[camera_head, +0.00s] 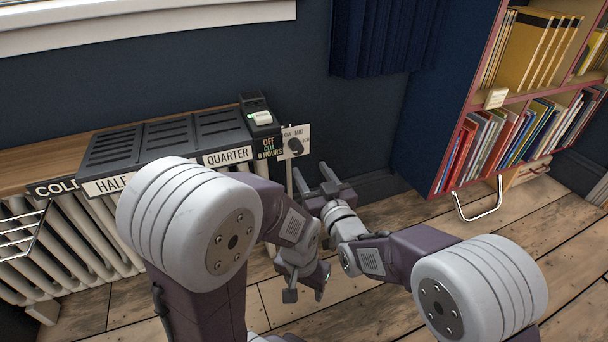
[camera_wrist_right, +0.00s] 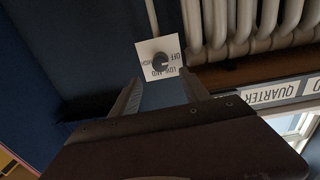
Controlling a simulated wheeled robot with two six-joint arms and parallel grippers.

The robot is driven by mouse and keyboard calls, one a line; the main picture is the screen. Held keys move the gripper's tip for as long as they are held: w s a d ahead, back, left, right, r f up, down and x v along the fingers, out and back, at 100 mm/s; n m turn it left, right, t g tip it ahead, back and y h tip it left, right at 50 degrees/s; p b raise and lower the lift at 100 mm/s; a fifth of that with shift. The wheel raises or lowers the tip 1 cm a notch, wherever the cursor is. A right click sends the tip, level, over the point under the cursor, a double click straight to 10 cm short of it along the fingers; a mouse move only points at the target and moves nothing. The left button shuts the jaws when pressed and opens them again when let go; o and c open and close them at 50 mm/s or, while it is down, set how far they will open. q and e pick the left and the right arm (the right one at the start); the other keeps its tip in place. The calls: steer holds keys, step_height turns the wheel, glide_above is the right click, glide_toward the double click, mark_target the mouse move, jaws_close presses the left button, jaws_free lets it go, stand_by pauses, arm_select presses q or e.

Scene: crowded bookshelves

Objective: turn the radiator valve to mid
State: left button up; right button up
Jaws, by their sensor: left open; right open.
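The radiator valve is a dark round knob (camera_head: 296,146) on a small white plate (camera_head: 284,153) on the blue wall, right of the radiator. The plate reads LOW and MID in the head view. In the right wrist view the knob (camera_wrist_right: 160,62) and plate (camera_wrist_right: 145,48) appear upside down, with OFF, LOW, MID and a partly hidden HIGH. I cannot tell where the knob points. My right gripper (camera_head: 313,172) is open just below the knob, apart from it; its fingers (camera_wrist_right: 160,80) spread either side below the plate. My left gripper (camera_head: 306,292) is open and empty, lower down near the floor.
A white radiator (camera_head: 85,235) with a wooden shelf stands left, holding black trays (camera_head: 160,140) labelled HALF and QUARTER. A red-edged bookcase (camera_head: 450,180) full of books stands right. A dark blue curtain (camera_head: 380,40) hangs behind. Wooden floor (camera_head: 380,205) shows between.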

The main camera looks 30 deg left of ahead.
mark_target(298, 151)
steer(key=x, duration=0.8)
steer(key=shift+w+f, duration=0.1)
steer(key=shift+w, duration=0.05)
steer(key=shift+w+a+r, duration=0.2)
steer(key=shift+w+a, duration=0.05)
steer(key=shift+a, duration=0.1)
jaws_close()
